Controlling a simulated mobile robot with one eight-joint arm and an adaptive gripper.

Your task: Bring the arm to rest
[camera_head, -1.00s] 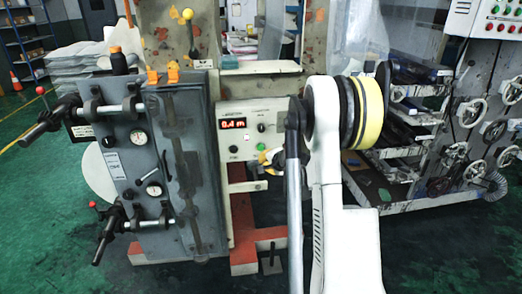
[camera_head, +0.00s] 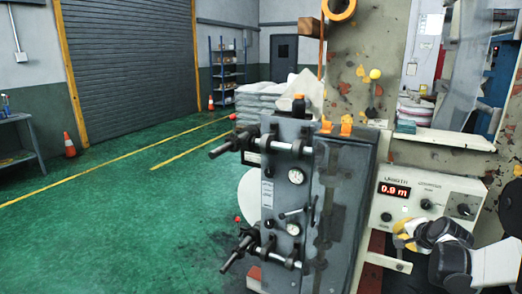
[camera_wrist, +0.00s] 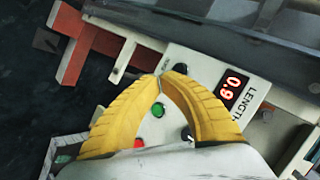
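My gripper (camera_wrist: 161,76) shows large in the wrist view. Its two yellow fingers arch together and meet at the tips, with nothing visible between the tips. In the head view my gripper (camera_head: 403,243) is partly visible at the lower right, just in front of the control panel (camera_head: 447,190). The panel's red display (camera_head: 394,190) reads 0.9 m, and the display (camera_wrist: 233,90) also shows in the wrist view. A green button (camera_wrist: 158,109) and a red button (camera_wrist: 139,143) appear between the fingers; I cannot tell whether the gripper touches the panel.
A grey cabinet (camera_head: 345,200) with gauges and protruding black clamps (camera_head: 280,147) stands left of the panel. Green floor (camera_head: 130,220) is open at the left. Orange cones (camera_head: 69,146), a workbench (camera_head: 18,137) and stacked bags (camera_head: 265,100) stand farther off.

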